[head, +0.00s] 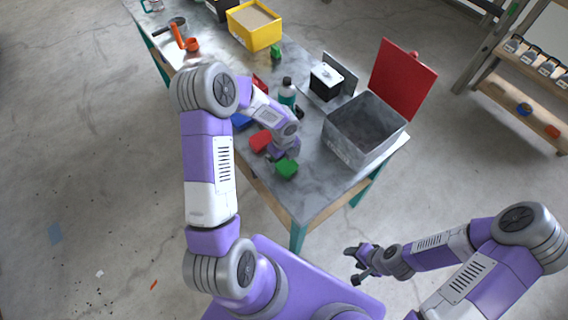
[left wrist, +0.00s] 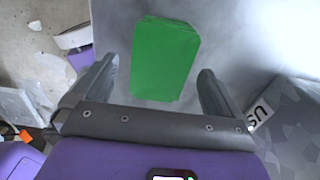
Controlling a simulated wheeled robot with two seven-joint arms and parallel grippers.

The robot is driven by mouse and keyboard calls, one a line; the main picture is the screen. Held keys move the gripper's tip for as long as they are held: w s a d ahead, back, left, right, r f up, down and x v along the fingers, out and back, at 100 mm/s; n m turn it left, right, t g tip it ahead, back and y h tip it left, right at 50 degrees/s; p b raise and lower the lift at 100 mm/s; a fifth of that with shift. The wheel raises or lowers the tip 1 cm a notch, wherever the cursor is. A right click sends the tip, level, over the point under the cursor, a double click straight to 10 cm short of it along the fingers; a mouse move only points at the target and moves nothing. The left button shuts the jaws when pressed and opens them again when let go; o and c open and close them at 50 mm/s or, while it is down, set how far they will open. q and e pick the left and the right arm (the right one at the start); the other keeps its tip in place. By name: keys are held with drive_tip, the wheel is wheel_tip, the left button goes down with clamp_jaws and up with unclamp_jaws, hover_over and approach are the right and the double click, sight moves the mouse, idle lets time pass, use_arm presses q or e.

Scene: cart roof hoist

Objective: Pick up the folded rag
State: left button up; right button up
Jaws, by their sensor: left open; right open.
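A green folded rag (head: 287,168) lies on the grey tabletop near the table's front edge. In the left wrist view the green rag (left wrist: 166,58) shows as a flat rectangular block, between and beyond the two fingers. My left gripper (head: 281,158) is open, pointing down close to the rag, and its fingers appear apart from it. My right gripper (head: 358,264) is open and empty, in front of the table and off to the right.
A red block-like item (head: 260,140) lies left of my left gripper. A grey metal box (head: 362,143) with an open red lid (head: 402,80) stands to the right. A bottle (head: 287,93) and a black-and-white box (head: 326,81) stand behind. A yellow bin (head: 254,26) is far back.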

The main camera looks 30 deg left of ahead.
sight(284, 161)
use_arm(q)
wheel_tip(284, 161, down, 2)
drive_tip(key=shift+f, duration=0.25)
drive_tip(key=c, duration=1.1)
wheel_tip(284, 161, up, 10)
drive_tip(key=shift+r+p, duration=0.1)
drive_tip(key=shift+p, duration=0.85)
